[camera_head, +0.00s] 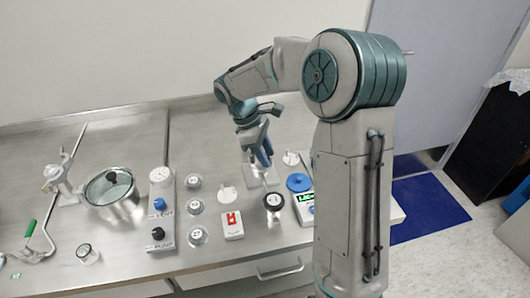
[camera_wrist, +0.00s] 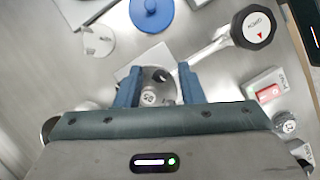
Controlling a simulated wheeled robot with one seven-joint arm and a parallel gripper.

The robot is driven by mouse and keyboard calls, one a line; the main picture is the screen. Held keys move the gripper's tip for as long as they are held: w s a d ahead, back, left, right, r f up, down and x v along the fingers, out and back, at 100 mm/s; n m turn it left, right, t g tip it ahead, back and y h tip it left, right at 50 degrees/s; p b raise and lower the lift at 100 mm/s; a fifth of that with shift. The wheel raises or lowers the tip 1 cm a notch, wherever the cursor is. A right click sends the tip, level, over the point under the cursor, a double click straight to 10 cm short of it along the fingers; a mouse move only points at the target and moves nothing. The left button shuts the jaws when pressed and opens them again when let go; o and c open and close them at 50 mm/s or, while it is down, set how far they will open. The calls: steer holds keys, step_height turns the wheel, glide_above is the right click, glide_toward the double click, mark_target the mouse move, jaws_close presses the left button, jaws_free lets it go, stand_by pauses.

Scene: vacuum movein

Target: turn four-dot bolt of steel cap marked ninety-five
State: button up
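My gripper (camera_wrist: 160,86) points down, its two blue fingers apart. Between them in the wrist view is a round steel fitting (camera_wrist: 149,98) with a small dark mark that I cannot read surely. A dark spot shows on its upper part, and its near side is hidden by my gripper body. I see no finger touching it. In the head view my gripper (camera_head: 258,158) is over a square steel plate (camera_head: 262,180), and the fitting is hidden behind the fingers. The dots on the bolts are too small to tell.
A lidded pot (camera_head: 112,190) and a knob panel (camera_head: 161,210) stand left.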

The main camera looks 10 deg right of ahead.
steer(key=shift+c, duration=0.3)
jaws_close()
steer(key=shift+r, duration=0.1)
steer(key=m+g+p, duration=0.1)
steer(key=m, duration=0.2)
steer(key=shift+w+m+y+p, duration=0.1)
steer(key=shift+m+y+p, duration=0.2)
steer(key=shift+y+p, duration=0.1)
steer(key=m+y+p, duration=0.1)
steer(key=m, duration=0.2)
steer(key=shift+d+m+g, duration=0.1)
steer(key=shift+m+g, duration=0.2)
steer(key=shift+g, duration=0.1)
steer(key=m+y+p, duration=0.1)
steer(key=m, duration=0.2)
steer(key=shift+w+d+m+y, duration=0.1)
steer(key=shift+m+y, duration=0.2)
steer(key=shift+d+m+y, duration=0.1)
steer(key=shift+m+y, duration=0.5)
steer(key=shift+m, duration=1.3)
